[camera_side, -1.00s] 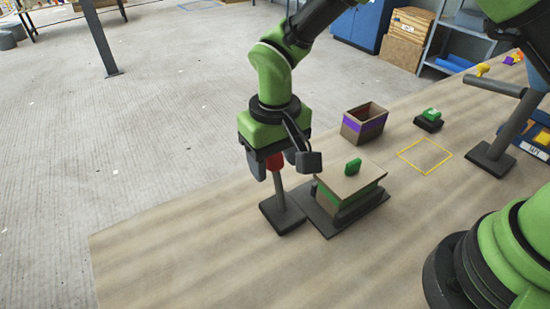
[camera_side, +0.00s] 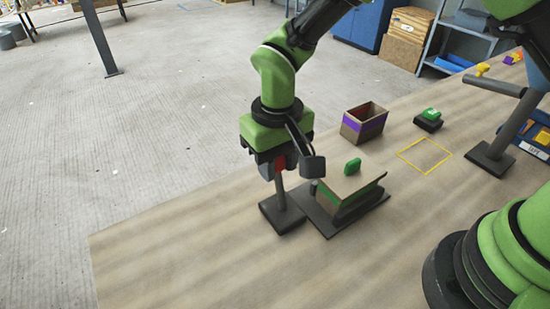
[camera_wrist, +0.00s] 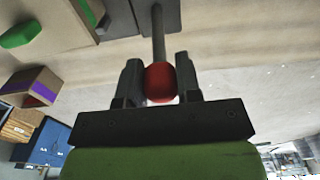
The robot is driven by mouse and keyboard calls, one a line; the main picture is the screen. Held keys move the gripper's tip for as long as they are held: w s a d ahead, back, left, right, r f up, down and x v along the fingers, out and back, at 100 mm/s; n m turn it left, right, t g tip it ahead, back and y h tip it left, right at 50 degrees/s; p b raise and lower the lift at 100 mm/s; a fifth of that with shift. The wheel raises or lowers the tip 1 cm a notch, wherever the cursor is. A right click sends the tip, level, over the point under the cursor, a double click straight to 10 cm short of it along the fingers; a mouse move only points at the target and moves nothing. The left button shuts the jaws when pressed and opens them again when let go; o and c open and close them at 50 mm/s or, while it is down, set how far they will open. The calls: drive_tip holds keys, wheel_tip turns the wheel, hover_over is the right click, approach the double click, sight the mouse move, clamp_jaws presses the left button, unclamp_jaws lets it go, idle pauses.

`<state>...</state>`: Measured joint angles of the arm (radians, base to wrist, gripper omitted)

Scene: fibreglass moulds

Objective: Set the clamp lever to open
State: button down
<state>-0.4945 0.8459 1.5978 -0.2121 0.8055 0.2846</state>
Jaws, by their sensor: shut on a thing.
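The clamp lever is a grey rod (camera_side: 279,194) with a red knob (camera_wrist: 159,82) on top. It rises from a dark base plate (camera_side: 270,214) and stands close to upright in the side view. My gripper (camera_wrist: 160,76) is over the knob from above, with one finger on each side, shut on it. In the side view my gripper (camera_side: 279,170) partly hides the knob. Beside the lever, a tan mould box (camera_side: 341,194) with a green stripe and a green handle (camera_side: 353,166) sits on a dark plate.
An open box with a purple band (camera_side: 364,124) stands behind the mould. A green-topped dark block (camera_side: 429,119) and a yellow outlined square (camera_side: 425,139) lie to the right. A grey stand (camera_side: 494,155) and a blue bin (camera_side: 537,139) are farther right. The table's front left is clear.

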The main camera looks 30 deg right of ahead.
drive_tip(key=s+f, duration=0.1)
drive_tip(key=s, duration=0.6)
drive_tip(key=shift+s+f, duration=0.2)
drive_tip(key=shift+s, duration=0.1)
idle(0.3)
idle(0.4)
drive_tip(key=c, duration=0.8)
unclamp_jaws()
drive_tip(key=shift+w+r, duration=0.1)
drive_tip(key=shift+r, duration=0.05)
